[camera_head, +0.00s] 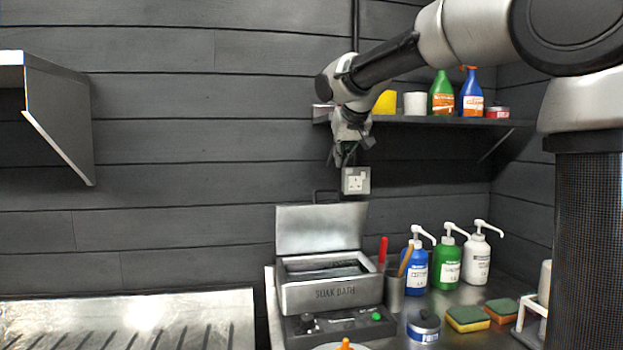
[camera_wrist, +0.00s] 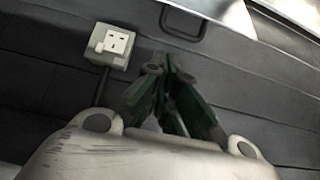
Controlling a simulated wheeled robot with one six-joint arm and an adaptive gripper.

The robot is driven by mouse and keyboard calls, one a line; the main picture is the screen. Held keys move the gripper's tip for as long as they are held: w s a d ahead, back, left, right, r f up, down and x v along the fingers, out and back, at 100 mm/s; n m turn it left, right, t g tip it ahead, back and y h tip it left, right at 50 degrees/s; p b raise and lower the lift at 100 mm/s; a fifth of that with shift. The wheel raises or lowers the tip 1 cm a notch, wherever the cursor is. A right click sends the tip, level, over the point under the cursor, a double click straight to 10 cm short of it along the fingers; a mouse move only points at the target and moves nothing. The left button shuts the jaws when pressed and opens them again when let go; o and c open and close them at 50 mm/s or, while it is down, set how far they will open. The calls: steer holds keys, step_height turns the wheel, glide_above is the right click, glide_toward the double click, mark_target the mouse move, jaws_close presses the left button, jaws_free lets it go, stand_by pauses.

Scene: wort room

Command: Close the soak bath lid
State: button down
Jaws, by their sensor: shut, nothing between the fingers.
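The soak bath (camera_head: 330,292) is a metal box with its name on the front, standing on the counter. Its lid (camera_head: 320,229) is open and stands up at the back, leaning against or near the wall. A dark handle (camera_head: 326,193) rises from the lid's top edge. In the wrist view the handle (camera_wrist: 184,22) shows at the top, with a bright strip of the lid (camera_wrist: 222,12) beside it. My gripper (camera_head: 341,163) is shut and empty, above the lid and a little right of the handle, apart from both. Its fingers also show in the wrist view (camera_wrist: 166,65).
A wall socket (camera_head: 356,181) is close by my gripper. A shelf (camera_head: 430,121) with bottles is at the upper right. Pump bottles (camera_head: 447,262), a tool pot (camera_head: 394,292) and sponges (camera_head: 466,318) stand right of the bath. A metal drainer (camera_head: 130,318) lies to the left.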

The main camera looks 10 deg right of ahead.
steer(key=x, duration=1)
steer(key=shift+s+f, duration=0.1)
steer(key=shift+s, duration=0.1)
